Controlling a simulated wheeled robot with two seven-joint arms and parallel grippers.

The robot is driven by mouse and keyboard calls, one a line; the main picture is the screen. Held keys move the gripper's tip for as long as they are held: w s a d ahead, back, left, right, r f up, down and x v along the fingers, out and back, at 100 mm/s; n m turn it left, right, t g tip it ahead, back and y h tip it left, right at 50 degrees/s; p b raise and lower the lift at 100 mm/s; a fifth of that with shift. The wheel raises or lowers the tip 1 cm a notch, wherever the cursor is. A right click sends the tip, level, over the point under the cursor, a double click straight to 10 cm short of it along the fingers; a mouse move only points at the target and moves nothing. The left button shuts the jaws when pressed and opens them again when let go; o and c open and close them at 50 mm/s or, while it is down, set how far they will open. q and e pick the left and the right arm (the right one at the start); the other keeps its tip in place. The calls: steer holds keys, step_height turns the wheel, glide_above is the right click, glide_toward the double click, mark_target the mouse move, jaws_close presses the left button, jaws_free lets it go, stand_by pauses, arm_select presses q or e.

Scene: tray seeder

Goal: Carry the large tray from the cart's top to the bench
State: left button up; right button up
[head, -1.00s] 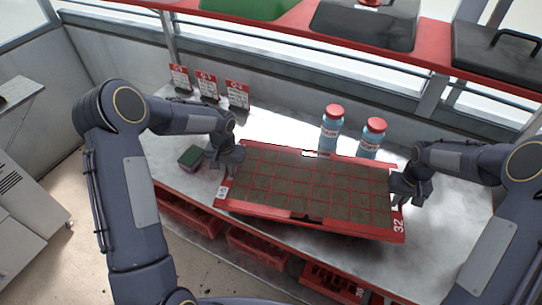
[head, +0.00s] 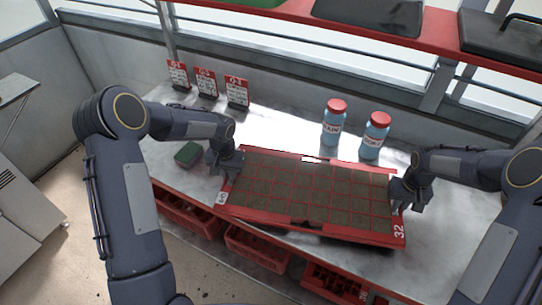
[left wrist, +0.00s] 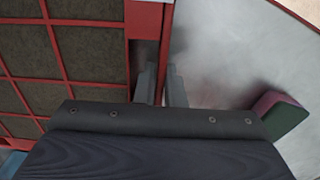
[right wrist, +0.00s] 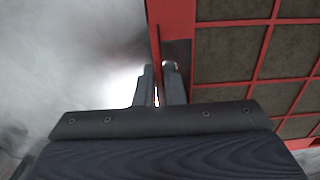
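The large tray (head: 300,225) is red with a grid of soil-filled cells and the number 32 at its right end. It lies roughly level at the bench (head: 455,240), over the front part of the top. I cannot tell whether it touches the surface. My left gripper (head: 228,165) is shut on the tray's left rim, which shows between its fingers in the left wrist view (left wrist: 163,88). My right gripper (head: 405,190) is shut on the right rim, also between the fingers in the right wrist view (right wrist: 159,85). The tray's underside is hidden.
Two blue bottles with red caps (head: 334,125) (head: 375,138) stand behind the tray. A green and dark red sponge (head: 188,153) lies left of it. Several label cards (head: 207,84) stand at the back left. Red crates (head: 255,250) sit below the bench, and a red shelf (head: 440,40) runs above.

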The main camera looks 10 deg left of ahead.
arm_select(q)
steer(key=o, duration=0.4)
arm_select(e)
steer(key=o, duration=0.4)
arm_select(q)
steer(key=shift+r, duration=0.15)
arm_select(e)
steer(key=shift+r, duration=0.15)
